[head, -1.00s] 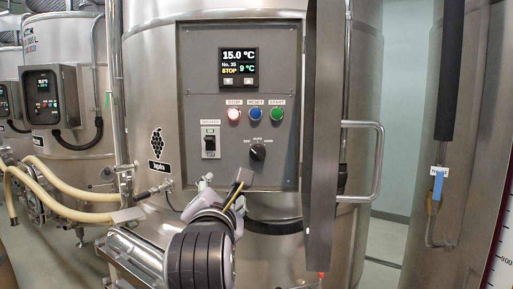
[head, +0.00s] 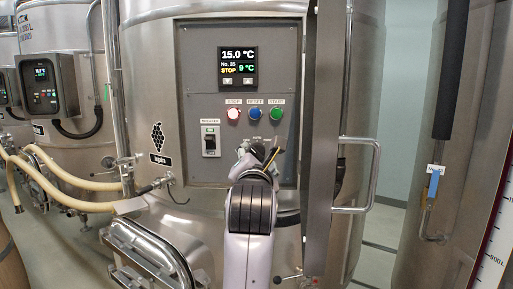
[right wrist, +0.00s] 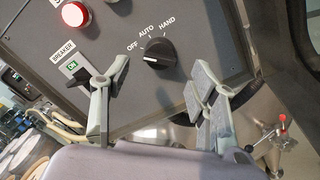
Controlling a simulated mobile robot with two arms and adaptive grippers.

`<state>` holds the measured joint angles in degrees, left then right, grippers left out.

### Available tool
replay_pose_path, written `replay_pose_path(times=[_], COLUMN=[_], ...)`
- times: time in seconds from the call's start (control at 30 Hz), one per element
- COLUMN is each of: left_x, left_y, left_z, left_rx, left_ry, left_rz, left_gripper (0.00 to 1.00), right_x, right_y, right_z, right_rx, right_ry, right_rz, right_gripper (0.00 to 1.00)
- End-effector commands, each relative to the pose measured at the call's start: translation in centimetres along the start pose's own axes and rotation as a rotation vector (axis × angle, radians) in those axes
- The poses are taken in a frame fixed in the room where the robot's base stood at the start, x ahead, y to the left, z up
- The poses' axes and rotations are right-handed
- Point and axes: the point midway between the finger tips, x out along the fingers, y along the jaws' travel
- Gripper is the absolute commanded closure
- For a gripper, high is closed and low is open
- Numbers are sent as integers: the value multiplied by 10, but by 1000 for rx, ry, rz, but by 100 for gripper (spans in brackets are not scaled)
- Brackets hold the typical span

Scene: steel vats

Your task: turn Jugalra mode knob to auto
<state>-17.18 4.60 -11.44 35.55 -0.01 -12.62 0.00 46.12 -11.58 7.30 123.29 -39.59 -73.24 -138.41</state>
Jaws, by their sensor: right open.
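The mode knob (right wrist: 159,53) is a black rotary knob on the grey control panel (head: 195,80) of a steel vat. Labels OFF, AUTO and HAND arc above it in the right wrist view. Its white mark is on the left side, towards OFF. My right gripper (right wrist: 160,82) is open, with one finger on either side below the knob in that picture, and nothing between the fingers. In the head view my right gripper (head: 260,152) is in front of the panel's lower part and hides the knob. My left gripper is not in view.
A breaker switch (head: 210,141) is left of the gripper. Red, blue and green buttons (head: 255,113) and a display (head: 238,66) are above. An open panel door (head: 322,130) and a bar handle (head: 357,210) stand to the right.

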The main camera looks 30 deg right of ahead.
Motion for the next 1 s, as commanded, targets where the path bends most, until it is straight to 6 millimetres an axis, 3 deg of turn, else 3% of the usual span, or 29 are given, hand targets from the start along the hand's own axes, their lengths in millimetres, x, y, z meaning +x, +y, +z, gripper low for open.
replay_pose_path(times=[0.23,0.63,1.0], left_x=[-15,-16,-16], left_y=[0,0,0], left_z=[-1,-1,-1], left_rx=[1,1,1], left_ry=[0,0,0], left_rz=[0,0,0], left_gripper=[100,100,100], right_x=[33,40,39], right_y=[1,0,0], right_z=[1,0,0], right_rx=[-1,0,0], right_ry=[0,-1,0], right_rz=[0,1,1], right_gripper=[46,46,71])
